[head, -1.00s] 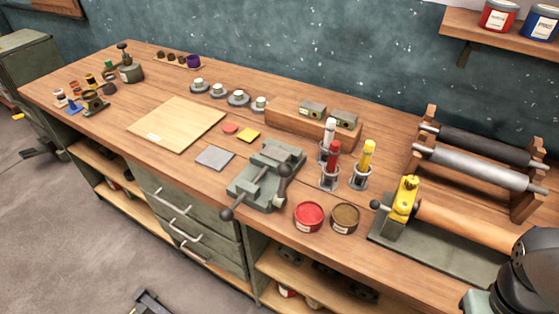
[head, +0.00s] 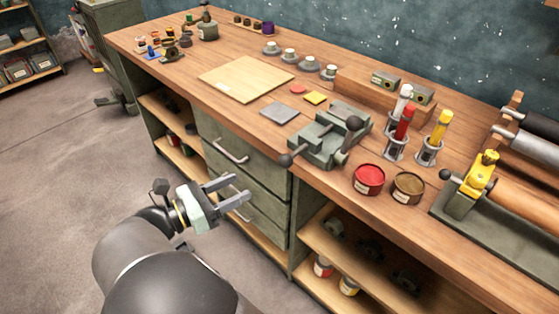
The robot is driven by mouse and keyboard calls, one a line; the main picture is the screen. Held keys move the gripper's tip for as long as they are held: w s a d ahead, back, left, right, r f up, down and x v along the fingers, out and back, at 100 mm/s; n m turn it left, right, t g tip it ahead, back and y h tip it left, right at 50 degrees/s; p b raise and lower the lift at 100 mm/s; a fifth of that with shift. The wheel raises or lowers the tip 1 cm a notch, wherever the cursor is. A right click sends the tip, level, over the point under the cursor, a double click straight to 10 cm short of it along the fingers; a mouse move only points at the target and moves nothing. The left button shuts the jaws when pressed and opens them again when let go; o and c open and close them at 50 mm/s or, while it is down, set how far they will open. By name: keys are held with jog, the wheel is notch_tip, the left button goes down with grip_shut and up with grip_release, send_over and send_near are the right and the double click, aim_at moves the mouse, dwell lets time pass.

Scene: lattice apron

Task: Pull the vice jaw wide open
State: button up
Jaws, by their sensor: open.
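The green-grey vice (head: 333,137) sits at the front edge of the wooden bench, right of the middle in the head view. A dark handle with a round knob (head: 286,160) sticks out from it toward the front left. Another dark knob (head: 353,123) shows at its right side. How far apart the jaws stand is hard to tell at this size. My gripper (head: 241,190) is open and empty, in front of the drawers, below the bench top and to the lower left of the vice. It is apart from the vice.
The bench's green drawers (head: 262,185) with bar handles are close behind my gripper. A red tin (head: 369,180) and a brown tin (head: 408,188) stand right of the vice. A grey plate (head: 280,112) and a wooden board (head: 247,78) lie to its left. The floor at left is clear.

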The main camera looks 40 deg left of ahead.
aim_at(292, 156)
jog(key=x, duration=1.1)
jog(key=p+x, duration=0.1)
jog(key=x, duration=0.4)
jog(key=shift+w+a+r, duration=0.15)
jog(key=shift+w+a, duration=0.1)
jog(key=shift+w, duration=0.15)
